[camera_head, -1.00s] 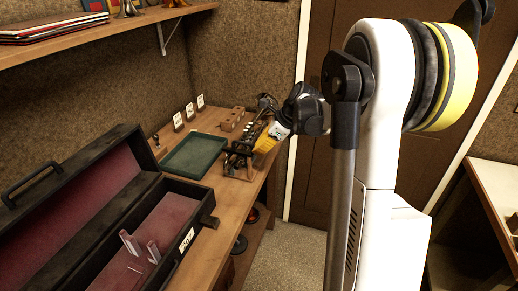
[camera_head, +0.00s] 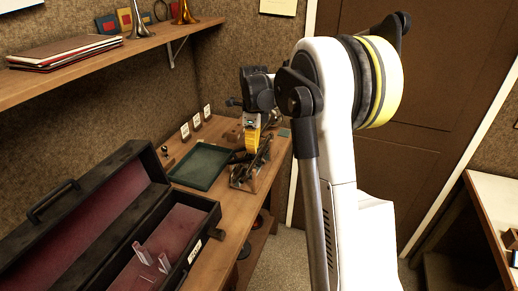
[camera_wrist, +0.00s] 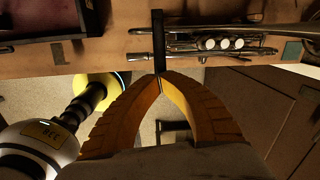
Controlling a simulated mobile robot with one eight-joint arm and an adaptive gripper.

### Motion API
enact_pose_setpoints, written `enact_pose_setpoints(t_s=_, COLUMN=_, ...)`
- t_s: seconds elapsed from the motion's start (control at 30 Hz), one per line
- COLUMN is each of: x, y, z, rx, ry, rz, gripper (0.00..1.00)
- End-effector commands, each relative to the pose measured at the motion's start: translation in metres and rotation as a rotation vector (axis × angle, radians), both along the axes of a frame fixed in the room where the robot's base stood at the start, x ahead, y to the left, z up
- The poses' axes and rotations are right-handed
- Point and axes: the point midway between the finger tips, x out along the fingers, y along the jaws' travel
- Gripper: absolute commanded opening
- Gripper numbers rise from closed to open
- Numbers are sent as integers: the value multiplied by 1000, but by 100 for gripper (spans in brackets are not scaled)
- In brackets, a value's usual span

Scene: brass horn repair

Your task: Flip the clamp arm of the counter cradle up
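The counter cradle (camera_head: 241,180) stands on the right edge of the wooden counter, a dark frame partly hidden behind and below my gripper. My gripper (camera_head: 251,150) has yellow-orange fingers pointing down at the cradle area. In the wrist view the fingertips (camera_wrist: 160,79) meet.
A green tray (camera_head: 201,167) lies left of the cradle, with small white cards (camera_head: 196,121) behind it. An open black case (camera_head: 140,225) fills the counter's near end. Floor (camera_head: 285,252) is open to the right of the counter.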

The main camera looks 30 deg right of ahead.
Motion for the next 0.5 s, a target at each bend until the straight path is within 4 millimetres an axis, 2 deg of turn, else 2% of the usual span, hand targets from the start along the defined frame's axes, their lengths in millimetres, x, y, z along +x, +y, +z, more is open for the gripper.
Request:
enact_pose_setpoints(t_s=0.1, x=10, y=9, z=13, rx=-52, ry=66, rz=3, gripper=0)
enact_pose_setpoints(t_s=0.5, x=47, y=37, z=34, rx=-46, ry=61, rz=2, gripper=0)
